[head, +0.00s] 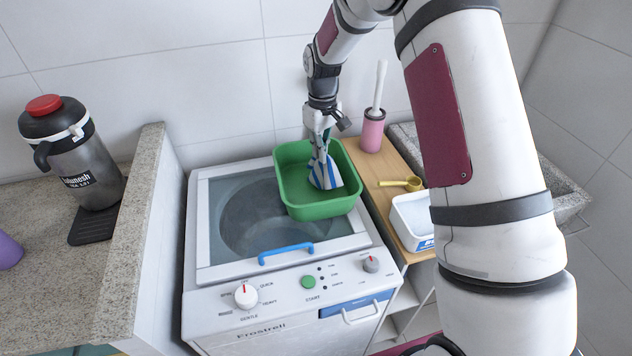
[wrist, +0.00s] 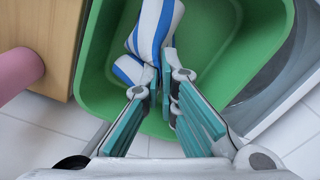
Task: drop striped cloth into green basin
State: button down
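The green basin (head: 318,208) stands on the lid of the top-loading washing machine, at its back right. The blue-and-white striped cloth (head: 325,174) is within the basin's walls. My gripper (head: 319,150) points down over the basin, its fingertips at the cloth's upper end. In the wrist view the teal-padded fingers (wrist: 163,78) are nearly together and pinch a narrow end of the cloth (wrist: 154,30). The green basin (wrist: 228,62) surrounds it there. I cannot tell whether the cloth touches the basin floor.
A wooden board (head: 385,180) right of the washer (head: 290,300) holds a pink brush holder (head: 372,132), a yellow scoop (head: 402,184) and a white tub (head: 412,225). A jug (head: 80,160) stands on the left granite counter (head: 110,245). The tiled wall is close behind.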

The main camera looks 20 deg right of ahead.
jog(key=shift+c, duration=2.4)
grip_release()
jog(key=shift+r, duration=0.1)
jog(key=shift+r, duration=2.7)
notch_tip(320, 180, up, 12)
